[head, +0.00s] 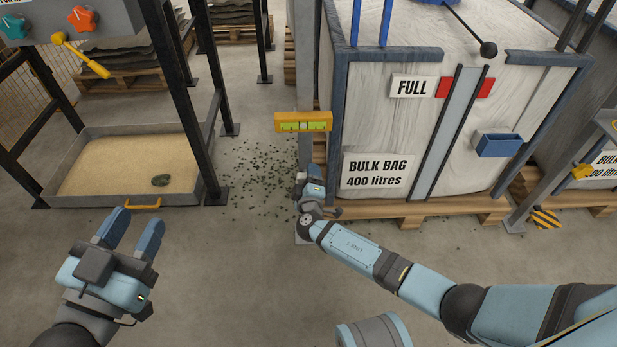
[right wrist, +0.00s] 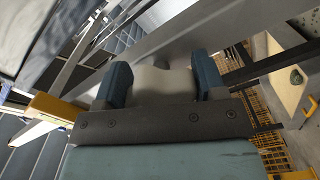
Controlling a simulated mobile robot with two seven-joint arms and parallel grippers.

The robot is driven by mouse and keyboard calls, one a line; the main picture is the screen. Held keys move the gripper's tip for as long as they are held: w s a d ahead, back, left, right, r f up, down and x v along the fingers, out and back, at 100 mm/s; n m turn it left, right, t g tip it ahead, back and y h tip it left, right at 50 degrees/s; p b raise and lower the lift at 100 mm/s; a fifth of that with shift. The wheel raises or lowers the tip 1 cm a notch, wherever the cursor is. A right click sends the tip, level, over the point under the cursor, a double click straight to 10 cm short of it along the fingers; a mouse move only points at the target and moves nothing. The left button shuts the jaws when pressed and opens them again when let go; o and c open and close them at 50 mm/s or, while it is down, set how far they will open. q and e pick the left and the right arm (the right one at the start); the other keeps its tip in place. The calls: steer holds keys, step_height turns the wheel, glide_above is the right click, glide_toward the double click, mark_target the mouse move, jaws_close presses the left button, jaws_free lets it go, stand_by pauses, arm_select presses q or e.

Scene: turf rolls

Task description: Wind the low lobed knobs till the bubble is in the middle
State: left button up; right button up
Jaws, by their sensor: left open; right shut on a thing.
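A yellow spirit level (head: 303,121) with a green vial sits by the grey post at the corner of the bulk bag frame. The bubble is too small to place surely. My right gripper (head: 312,180) is low at that post, below the level. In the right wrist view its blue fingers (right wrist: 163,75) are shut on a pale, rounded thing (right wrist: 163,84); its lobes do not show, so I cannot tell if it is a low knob. My left gripper (head: 134,228) is open and empty at lower left, over bare floor.
An orange lobed knob (head: 82,20) and a teal lobed knob (head: 14,27) are on a grey panel at upper left, with a yellow lever (head: 82,56). A sand tray (head: 120,193) lies below. The bulk bag (head: 395,135) stands on a pallet (head: 440,211). Green bits litter the floor.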

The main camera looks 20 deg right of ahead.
arm_select(q)
steer(key=shift+a+f, duration=0.1)
steer(key=shift+f, duration=0.05)
arm_select(e)
steer(key=shift+w+r, duration=0.1)
steer(key=o, duration=0.9)
steer(key=shift+o, duration=0.2)
arm_select(q)
steer(key=shift+s, duration=0.1)
arm_select(e)
steer(key=shift+s, duration=0.25)
